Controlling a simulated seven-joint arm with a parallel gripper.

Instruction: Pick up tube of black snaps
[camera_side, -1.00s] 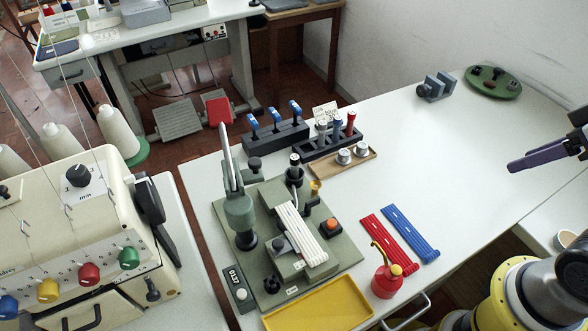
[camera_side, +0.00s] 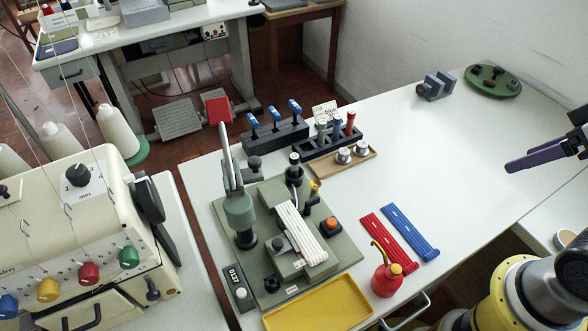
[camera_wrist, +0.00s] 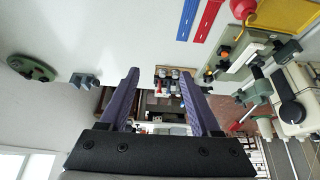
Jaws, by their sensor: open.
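A black rack (camera_side: 352,138) at the back of the white table holds a few upright tubes: a greyish one (camera_side: 322,131), a blue one (camera_side: 337,128) and a red one (camera_side: 350,123). I cannot tell which tube holds black snaps; their contents are too small to read. My gripper (camera_side: 512,164) is open and empty at the far right, well away from the rack and above the table. In the wrist view its purple fingers (camera_wrist: 159,72) are spread apart, with the small rack area visible between them in the distance.
A wooden tray (camera_side: 330,166) with two metal cups sits before the rack. A dark block (camera_side: 290,138) with blue-topped tools stands left of it. The green press (camera_side: 240,205), yellow tray (camera_side: 320,308) and red oil can (camera_side: 386,280) are nearer. The table's right half is mostly clear.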

